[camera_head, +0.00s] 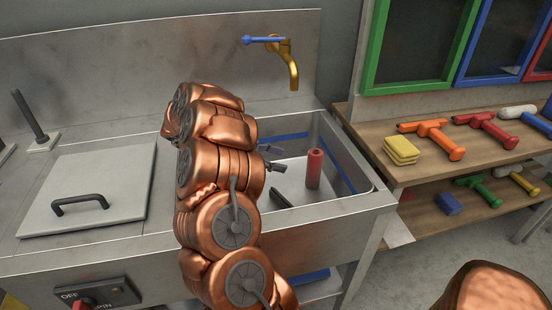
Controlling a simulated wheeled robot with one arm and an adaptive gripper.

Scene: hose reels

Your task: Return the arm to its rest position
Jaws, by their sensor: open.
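My arm, copper-coloured and jointed, rises from the bottom of the head view and stands in front of the sink. My gripper (276,158) shows as small dark fingers just right of the arm, over the left part of the sink basin (345,192). Its fingers are apart and nothing shows between them. Most of the gripper's body is hidden behind the arm. A red cylinder (314,168) stands upright in the basin, to the right of the gripper and apart from it.
A brass tap with a blue handle (292,66) juts from the back wall. A lid with a dark handle (90,190) lies left of the arm. At right, a wooden shelf (375,150) holds coloured nozzle-like tools and yellow sponges (401,150). A switch panel (98,293) is at lower left.

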